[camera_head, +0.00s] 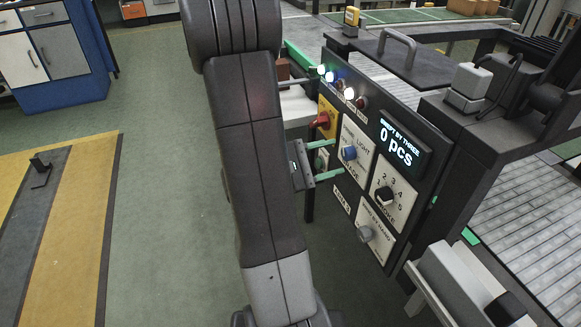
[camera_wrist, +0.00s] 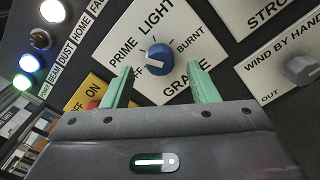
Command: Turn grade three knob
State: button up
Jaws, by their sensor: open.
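The grade knob is a blue round knob (camera_wrist: 160,60) on a white plate, lettered GRADE, PRIME, LIGHT and BURNT, with a partly hidden label ending in FF. In the head view my gripper (camera_head: 330,158) points at the panel from the left.
A numbered stroke dial (camera_head: 383,194) and a grey wind-by-hand knob (camera_head: 366,233) sit nearby. A red switch on a yellow plate (camera_head: 323,119) is left of the grade plate. Lamps (camera_head: 338,84) line the panel top, and a display (camera_head: 400,145) reads 0 pcs.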

jog(key=v, duration=1.1)
dwell(0.5)
jog(key=shift+x, duration=6.55)
jog(key=shift+a, duration=0.15)
